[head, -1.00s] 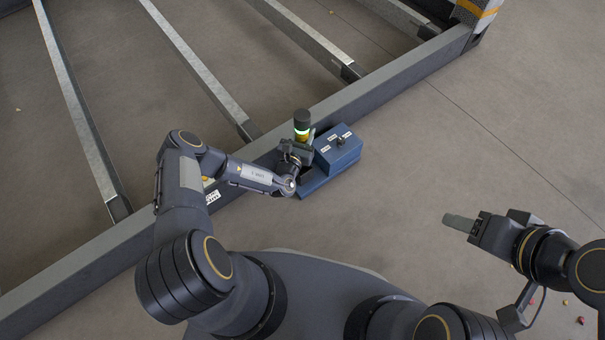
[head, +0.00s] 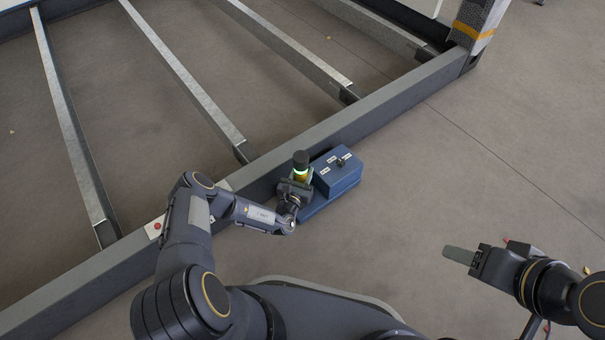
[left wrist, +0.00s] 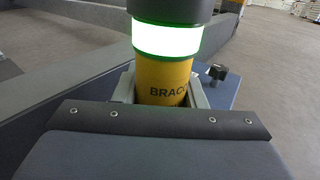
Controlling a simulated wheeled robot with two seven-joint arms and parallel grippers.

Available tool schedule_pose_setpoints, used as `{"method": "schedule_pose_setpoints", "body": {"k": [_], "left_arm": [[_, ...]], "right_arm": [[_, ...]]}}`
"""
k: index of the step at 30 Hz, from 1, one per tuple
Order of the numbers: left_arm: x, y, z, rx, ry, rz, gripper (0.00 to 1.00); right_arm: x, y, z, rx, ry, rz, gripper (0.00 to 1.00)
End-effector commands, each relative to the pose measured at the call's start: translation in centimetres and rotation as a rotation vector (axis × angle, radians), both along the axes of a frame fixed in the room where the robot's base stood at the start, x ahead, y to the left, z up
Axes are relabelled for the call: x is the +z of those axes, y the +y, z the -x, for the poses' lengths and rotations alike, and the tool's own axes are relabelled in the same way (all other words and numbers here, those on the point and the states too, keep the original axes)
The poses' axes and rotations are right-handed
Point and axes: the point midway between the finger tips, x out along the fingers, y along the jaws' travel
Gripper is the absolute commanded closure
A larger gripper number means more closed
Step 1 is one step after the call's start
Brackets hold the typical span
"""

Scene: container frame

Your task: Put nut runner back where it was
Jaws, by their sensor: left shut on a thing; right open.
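The nut runner (head: 301,165) has a dark cap, a lit green-white ring and a yellow body. It stands upright at the blue station (head: 338,172), beside its raised block. My left gripper (head: 297,187) is shut on the nut runner. In the left wrist view the nut runner (left wrist: 162,75) rises between the jaws, with part of its lettering showing. Its lower end is hidden, so I cannot tell whether it touches the station's base. My right gripper (head: 461,255) is empty, out over the floor at the right, and open.
The grey frame beam (head: 400,100) runs diagonally just behind the station. Metal cross members (head: 190,80) extend beyond it. A wrapped post (head: 478,25) stands at the frame's corner. The floor (head: 500,150) at the right is clear, apart from small coloured bits near my right arm.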

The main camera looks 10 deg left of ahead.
Motion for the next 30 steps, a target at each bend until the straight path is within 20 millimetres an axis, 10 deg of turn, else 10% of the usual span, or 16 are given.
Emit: {"method": "schedule_pose_setpoints", "body": {"k": [8, 9, 13, 23, 30], "left_arm": [[-0.2, 0.0, -0.1, 0.001, -0.005, 0.0, 1.0], [-0.3, 0.0, 0.0, 0.0, 0.0, 0.0, 0.58], [-0.3, 0.0, 0.0, 0.0, 0.0, 0.0, 0.41], [0.2, 0.0, 0.0, 0.0, 0.0, -0.001, 0.41], [0.4, 0.3, 3.7, 0.002, 0.004, 0.002, 0.41]], "right_arm": [[-0.3, 0.0, 0.0, 0.0, 0.0, 0.0, 0.47], [-0.2, 0.0, 0.0, 0.0, 0.0, 0.0, 0.47], [-0.2, 0.0, 0.0, 0.0, 0.0, 0.0, 0.47], [0.2, 0.0, 0.0, 0.0, 0.0, 0.0, 0.47], [2.0, 0.0, 0.0, 0.0, 0.0, 0.0, 0.47]]}}
